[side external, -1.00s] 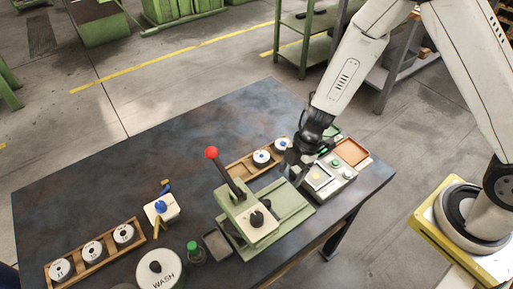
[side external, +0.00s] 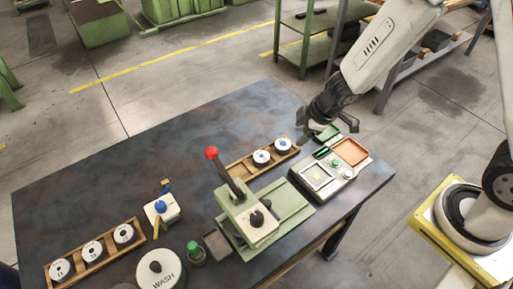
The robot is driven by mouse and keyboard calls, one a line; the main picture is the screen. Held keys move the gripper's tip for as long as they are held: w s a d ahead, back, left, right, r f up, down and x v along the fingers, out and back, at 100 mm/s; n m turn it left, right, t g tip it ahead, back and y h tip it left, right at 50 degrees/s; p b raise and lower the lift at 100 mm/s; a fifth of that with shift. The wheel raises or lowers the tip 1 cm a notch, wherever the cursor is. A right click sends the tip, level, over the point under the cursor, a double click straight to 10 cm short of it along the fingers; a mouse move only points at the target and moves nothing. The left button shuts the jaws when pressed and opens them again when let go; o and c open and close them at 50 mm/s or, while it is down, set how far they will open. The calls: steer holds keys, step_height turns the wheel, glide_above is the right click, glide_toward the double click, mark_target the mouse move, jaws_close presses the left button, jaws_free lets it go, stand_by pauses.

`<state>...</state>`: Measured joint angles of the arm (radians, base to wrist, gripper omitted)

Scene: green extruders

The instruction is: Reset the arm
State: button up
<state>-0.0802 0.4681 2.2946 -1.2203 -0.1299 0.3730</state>
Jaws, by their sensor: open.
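My gripper (side external: 331,136) is open and empty. It hangs above the far right edge of the dark table (side external: 120,175), behind the grey control box (side external: 325,178) and near a small green tray (side external: 327,132). The fingers are small and dark in this view. My arm reaches up and out of the top of the picture.
A green press (side external: 255,215) with a red ball lever (side external: 211,153) stands mid-table. Wooden racks of white discs lie behind it (side external: 261,157) and at the left (side external: 93,250).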

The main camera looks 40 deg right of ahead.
steer(key=s+d+r+m+g+h, duration=0.1)
steer(key=s+d+r+m, duration=0.1)
steer(key=s+m, duration=0.3)
steer(key=s+d+r+m+g, duration=0.1)
steer(key=s+d+r+m, duration=0.2)
steer(key=s+r+m, duration=0.2)
steer(key=shift+s+d+m+h, duration=0.15)
steer(key=shift+s+m+h, duration=0.25)
steer(key=shift+s+m, duration=0.1)
